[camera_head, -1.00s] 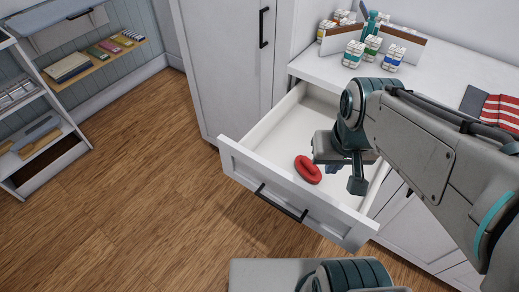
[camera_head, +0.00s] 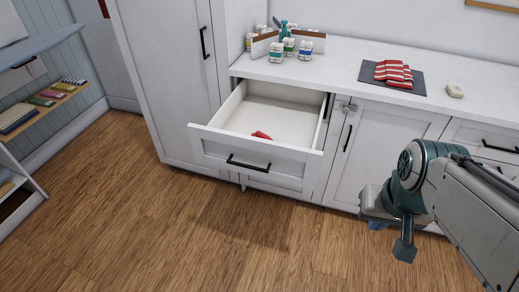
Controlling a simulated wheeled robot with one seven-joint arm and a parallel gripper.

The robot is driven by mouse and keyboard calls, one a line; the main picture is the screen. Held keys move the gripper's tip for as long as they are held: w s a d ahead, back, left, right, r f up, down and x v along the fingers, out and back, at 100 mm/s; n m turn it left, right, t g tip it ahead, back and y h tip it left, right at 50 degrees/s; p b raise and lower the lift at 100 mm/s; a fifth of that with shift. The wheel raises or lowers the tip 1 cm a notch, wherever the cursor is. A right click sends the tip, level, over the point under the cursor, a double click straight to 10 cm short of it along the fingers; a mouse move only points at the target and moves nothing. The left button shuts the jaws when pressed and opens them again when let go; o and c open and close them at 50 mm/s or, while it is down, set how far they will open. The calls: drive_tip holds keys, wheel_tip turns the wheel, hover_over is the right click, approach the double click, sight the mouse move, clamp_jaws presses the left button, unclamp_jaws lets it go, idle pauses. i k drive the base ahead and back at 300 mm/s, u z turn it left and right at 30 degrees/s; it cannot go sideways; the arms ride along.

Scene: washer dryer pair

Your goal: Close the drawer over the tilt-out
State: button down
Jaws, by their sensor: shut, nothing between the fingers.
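The white drawer (camera_head: 258,160) is pulled open under the counter, left of centre. Its front panel has a dark bar handle (camera_head: 248,163), and a small red item (camera_head: 262,135) lies inside near the front. The open drawer hides most of the front below it, so I cannot make out the tilt-out. My gripper (camera_head: 379,223) is at the right, in front of the lower cabinets and apart from the drawer.
A tall white cabinet (camera_head: 165,80) stands directly left of the drawer. The counter (camera_head: 330,68) holds several small bottles, a caddy and a folded striped cloth (camera_head: 393,73). The wooden floor (camera_head: 200,235) before the drawer is clear. Shelves stand at the far left.

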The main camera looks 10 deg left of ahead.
sight(292, 116)
drive_tip(key=u, duration=0.8)
drive_tip(key=i, duration=0.8)
drive_tip(key=u, duration=0.2)
